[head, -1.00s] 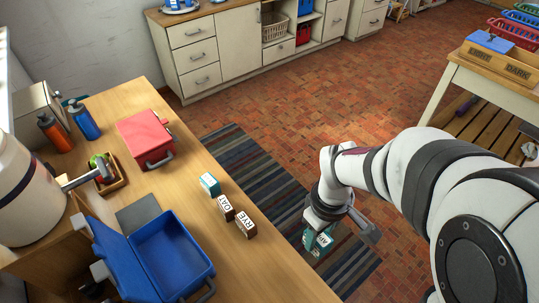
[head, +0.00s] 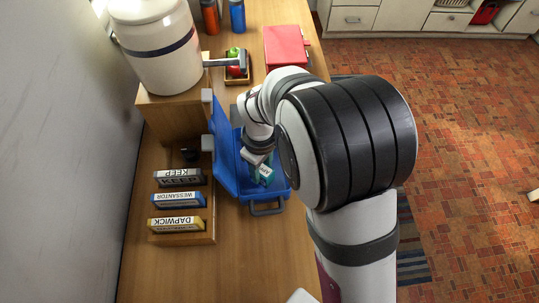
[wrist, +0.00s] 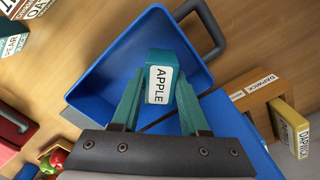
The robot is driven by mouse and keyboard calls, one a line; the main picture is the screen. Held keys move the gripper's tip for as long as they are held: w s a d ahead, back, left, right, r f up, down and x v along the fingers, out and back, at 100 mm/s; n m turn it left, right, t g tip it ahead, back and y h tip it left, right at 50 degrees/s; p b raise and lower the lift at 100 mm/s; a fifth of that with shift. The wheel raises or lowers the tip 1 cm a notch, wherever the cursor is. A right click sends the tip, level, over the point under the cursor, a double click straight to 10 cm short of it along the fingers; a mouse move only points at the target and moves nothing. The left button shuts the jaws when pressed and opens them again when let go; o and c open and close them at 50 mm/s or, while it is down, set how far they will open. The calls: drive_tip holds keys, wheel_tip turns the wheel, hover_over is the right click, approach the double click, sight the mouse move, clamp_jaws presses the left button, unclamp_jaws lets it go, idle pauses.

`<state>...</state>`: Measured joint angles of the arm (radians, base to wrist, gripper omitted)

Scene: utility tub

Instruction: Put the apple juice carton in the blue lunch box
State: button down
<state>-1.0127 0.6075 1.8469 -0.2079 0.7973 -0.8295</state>
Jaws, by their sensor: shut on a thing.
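The apple juice carton (wrist: 159,85) is teal with a white label reading APPLE in the wrist view. My gripper (wrist: 158,78) is shut on it, one finger on each side. The blue lunch box (wrist: 100,75) lies open behind the carton. In the head view, the carton (head: 265,176) shows small at my gripper (head: 258,163), over the open tray of the blue lunch box (head: 283,189). The lid (head: 222,150) stands open on the left. My arm hides part of the box. I cannot tell whether the carton touches the box floor.
A rack with cases labelled KEEP (head: 180,178), WESSANTOR (head: 179,200) and DAPWICK (head: 177,224) stands left of the box. A red box (head: 286,45), a small basket (head: 237,75) and a white canister (head: 155,50) are farther back. A pear carton (wrist: 14,42) lies apart from the box.

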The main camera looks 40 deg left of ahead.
sight(263, 176)
drive_tip(key=shift+f, duration=1.8)
drive_tip(key=shift+f, duration=0.1)
drive_tip(key=shift+c, duration=2.1)
unclamp_jaws()
wheel_tip(263, 176, up, 12)
drive_tip(key=shift+r, duration=0.15)
drive_tip(key=w+d+r+m, duration=0.1)
drive_tip(key=d+r+m, duration=0.25)
drive_tip(key=d, duration=0.35)
drive_tip(key=w+d+r+m, duration=0.2)
drive_tip(key=d+m, duration=0.3)
drive_tip(key=d, duration=0.2)
drive_tip(key=s+d+m+y, duration=0.1)
drive_tip(key=s+d+m, duration=0.4)
drive_tip(key=d+m, duration=0.3)
drive_tip(key=s+d+r+m, duration=0.1)
drive_tip(key=s+d+m, duration=0.5)
drive_tip(key=d+m, duration=0.2)
drive_tip(key=shift+d+y, duration=0.15)
drive_tip(key=shift+y, duration=0.25)
